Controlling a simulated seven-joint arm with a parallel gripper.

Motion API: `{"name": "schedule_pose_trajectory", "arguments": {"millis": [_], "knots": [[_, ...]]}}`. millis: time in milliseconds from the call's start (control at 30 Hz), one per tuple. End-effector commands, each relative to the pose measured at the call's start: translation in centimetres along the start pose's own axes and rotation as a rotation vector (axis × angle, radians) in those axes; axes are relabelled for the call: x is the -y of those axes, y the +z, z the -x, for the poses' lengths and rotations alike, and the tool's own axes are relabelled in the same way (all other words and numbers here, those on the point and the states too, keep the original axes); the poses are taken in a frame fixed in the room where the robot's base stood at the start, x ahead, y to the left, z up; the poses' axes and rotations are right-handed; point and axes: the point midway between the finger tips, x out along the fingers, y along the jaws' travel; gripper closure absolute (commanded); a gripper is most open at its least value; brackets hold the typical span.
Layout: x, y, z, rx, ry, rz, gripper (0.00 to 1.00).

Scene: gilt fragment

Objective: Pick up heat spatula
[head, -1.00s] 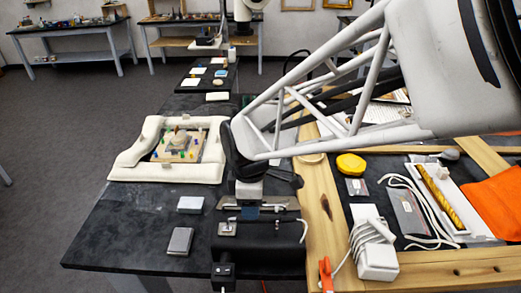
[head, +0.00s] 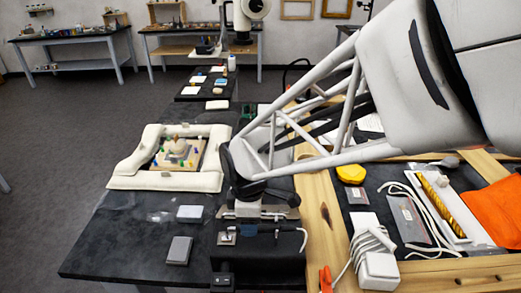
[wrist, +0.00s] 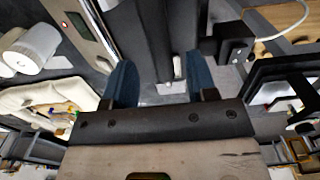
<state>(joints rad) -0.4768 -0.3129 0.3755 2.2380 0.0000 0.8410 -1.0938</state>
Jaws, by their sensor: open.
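What looks like the heat spatula (head: 268,228) lies across a black stand in the head view, its dark handle running left to right. A pale cable curves down from its right end. My gripper (wrist: 161,82) is open, with its two blue fingers spread in the wrist view. A dark upright bar with a small pale metal piece (wrist: 178,68) shows between and beyond the fingers. I cannot tell whether that is part of the spatula. Nothing is seen held.
A cream padded frame (head: 125,178) with a gilt fragment piece stands at left. A white block (head: 190,213) and a grey box (head: 179,250) lie on the dark table. A wooden frame (head: 318,215) borders the right side, with a white cabled device (head: 378,270) and an orange cloth (head: 492,208).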

Motion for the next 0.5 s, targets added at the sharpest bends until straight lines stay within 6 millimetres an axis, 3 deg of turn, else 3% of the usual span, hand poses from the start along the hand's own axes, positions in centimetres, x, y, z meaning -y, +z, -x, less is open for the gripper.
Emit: {"name": "schedule_pose_trajectory", "arguments": {"millis": [267, 500], "knots": [[0.1, 0.0, -0.6, 0.001, -0.002, 0.000, 0.48], [0.3, -0.1, -3.1, 0.001, -0.003, 0.000, 0.48]]}}
